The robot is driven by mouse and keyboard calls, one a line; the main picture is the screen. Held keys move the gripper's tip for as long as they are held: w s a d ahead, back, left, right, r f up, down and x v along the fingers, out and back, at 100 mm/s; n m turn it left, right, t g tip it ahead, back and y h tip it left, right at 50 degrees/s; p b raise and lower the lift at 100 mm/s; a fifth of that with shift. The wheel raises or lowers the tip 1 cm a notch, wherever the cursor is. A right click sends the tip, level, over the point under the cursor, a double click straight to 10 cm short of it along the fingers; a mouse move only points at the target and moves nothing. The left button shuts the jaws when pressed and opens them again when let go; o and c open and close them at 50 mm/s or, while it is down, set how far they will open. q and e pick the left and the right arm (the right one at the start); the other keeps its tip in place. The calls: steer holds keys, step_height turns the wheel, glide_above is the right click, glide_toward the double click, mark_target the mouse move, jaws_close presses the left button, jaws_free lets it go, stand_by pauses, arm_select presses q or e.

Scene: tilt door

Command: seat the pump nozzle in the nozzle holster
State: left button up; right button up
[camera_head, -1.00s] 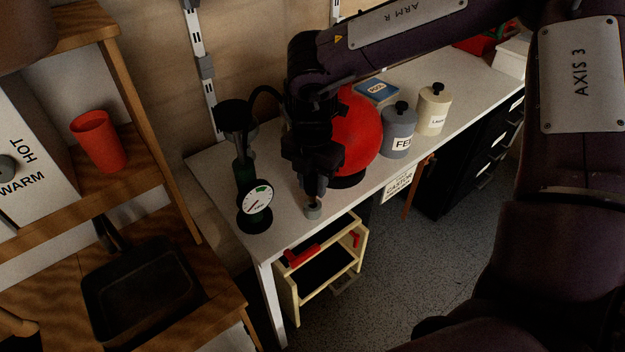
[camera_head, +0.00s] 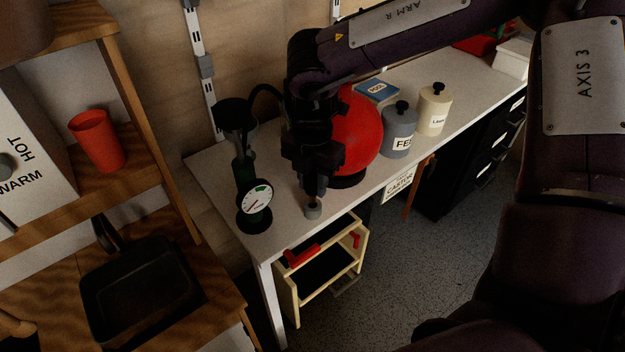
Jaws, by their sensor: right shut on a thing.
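My right gripper (camera_head: 313,186) comes down over the white bench near its front edge and is shut on the pump nozzle. The nozzle is mostly hidden by the dark fingers; only a thin dark tip (camera_head: 312,202) shows below them. Directly under it is a small grey cup-like piece (camera_head: 313,212), which looks like the nozzle holster. I cannot tell whether the tip is inside it or just above it. The pump (camera_head: 243,170), with a round white gauge, stands left of the gripper, and a black hose (camera_head: 266,89) arches from it towards my wrist. My left gripper is not in view.
A red ball (camera_head: 358,132) on a black base stands close to the right of the gripper. Grey (camera_head: 398,132) and cream (camera_head: 434,108) canisters stand farther right on the white bench (camera_head: 222,165). A step stool (camera_head: 325,262) is under the bench's front edge.

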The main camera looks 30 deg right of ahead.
mark_target(313, 193)
steer(key=shift+f, duration=0.1)
steer(key=shift+b, duration=0.55)
stand_by(0.7)
steer(key=shift+f+b, duration=1.55)
steer(key=shift+b, duration=0.1)
steer(key=shift+r, duration=0.15)
steer(key=shift+r+p, duration=0.75)
steer(key=shift+r, duration=0.4)
steer(key=shift+b, duration=0.6)
stand_by(1.1)
steer(key=shift+f+b, duration=1.3)
steer(key=shift+f, duration=0.05)
